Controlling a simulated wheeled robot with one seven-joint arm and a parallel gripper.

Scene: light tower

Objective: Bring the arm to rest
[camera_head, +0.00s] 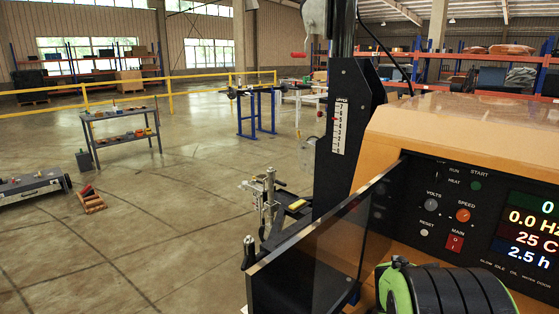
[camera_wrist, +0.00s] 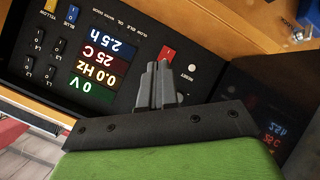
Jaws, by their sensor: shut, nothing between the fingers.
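My gripper (camera_wrist: 158,68) shows in the wrist view with its two grey fingers together and nothing between them. It points toward the control panel (camera_wrist: 120,20), which appears upside down there. The fingertips overlap the panel close to the red main switch (camera_wrist: 167,53); whether they touch it I cannot tell. In the head view the panel (camera_head: 405,205) is at the right, with the red main switch (camera_head: 454,243) uncovered. A green and black part of my arm (camera_head: 440,292) is at the bottom right. My fingers cannot be made out in the head view.
A dark see-through panel cover (camera_head: 320,245) stands open left of the controls. A black mast (camera_head: 345,130) with a scale rises behind it. The display (camera_head: 528,238) reads 0, 0.0 Hz, 25 C and 2.5 h. Open floor (camera_head: 180,220) lies left, with a workbench (camera_head: 125,135).

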